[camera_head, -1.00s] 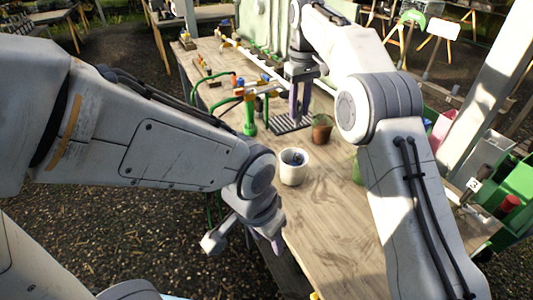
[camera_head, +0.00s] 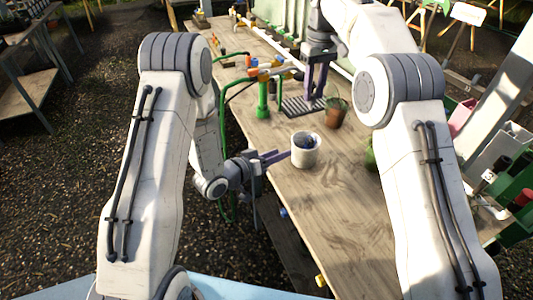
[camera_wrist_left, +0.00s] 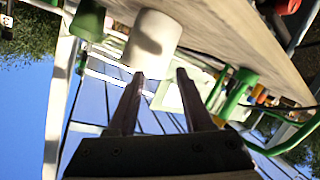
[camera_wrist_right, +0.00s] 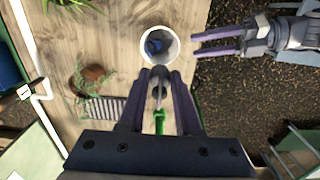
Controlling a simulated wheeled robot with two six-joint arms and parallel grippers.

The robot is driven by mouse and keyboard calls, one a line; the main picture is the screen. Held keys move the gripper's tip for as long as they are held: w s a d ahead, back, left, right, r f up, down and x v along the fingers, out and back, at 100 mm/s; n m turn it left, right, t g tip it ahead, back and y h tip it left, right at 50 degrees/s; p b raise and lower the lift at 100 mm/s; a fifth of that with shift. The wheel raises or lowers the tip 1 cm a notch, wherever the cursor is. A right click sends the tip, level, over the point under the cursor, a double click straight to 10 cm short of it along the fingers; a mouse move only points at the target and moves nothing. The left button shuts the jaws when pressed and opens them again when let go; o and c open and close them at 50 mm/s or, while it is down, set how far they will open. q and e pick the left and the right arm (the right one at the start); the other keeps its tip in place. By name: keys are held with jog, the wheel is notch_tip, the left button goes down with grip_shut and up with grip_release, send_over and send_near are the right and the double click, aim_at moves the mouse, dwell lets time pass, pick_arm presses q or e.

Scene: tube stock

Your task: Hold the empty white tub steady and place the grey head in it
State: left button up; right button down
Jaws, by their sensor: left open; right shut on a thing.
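The white tub (camera_head: 305,155) stands upright on the wooden table near its left edge. Something dark blue shows inside it in the right wrist view (camera_wrist_right: 157,42); I cannot tell what it is. My left gripper (camera_head: 281,156) is open and level, its fingertips pointing at the tub's side from the left. In the left wrist view the tub (camera_wrist_left: 153,38) is just beyond the fingertips. My right gripper (camera_head: 315,92) points down above the table, behind the tub in the head view. It is shut on the grey head (camera_wrist_right: 159,82), a small grey piece between its fingers.
A brown pot with a plant (camera_head: 335,114) stands behind and right of the tub. A dark slatted tray (camera_head: 300,106) lies beneath my right gripper. A green upright tube (camera_head: 262,100) with coloured fittings stands to the left. The table front (camera_head: 350,225) is clear.

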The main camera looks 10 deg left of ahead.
aim_at(294, 136)
pick_arm(q)
jog(key=w+d, duration=0.1)
jog(key=w, duration=0.2)
jog(key=w+d+n+t+h, duration=0.1)
jog(key=w, duration=0.2)
jog(key=w+d+n+t, duration=0.1)
jog(key=w+d, duration=0.1)
jog(key=shift+w+r, duration=0.35)
jog(key=shift+w, duration=0.05)
dwell(0.3)
grip_shut()
jog(key=shift+s+f, duration=0.1)
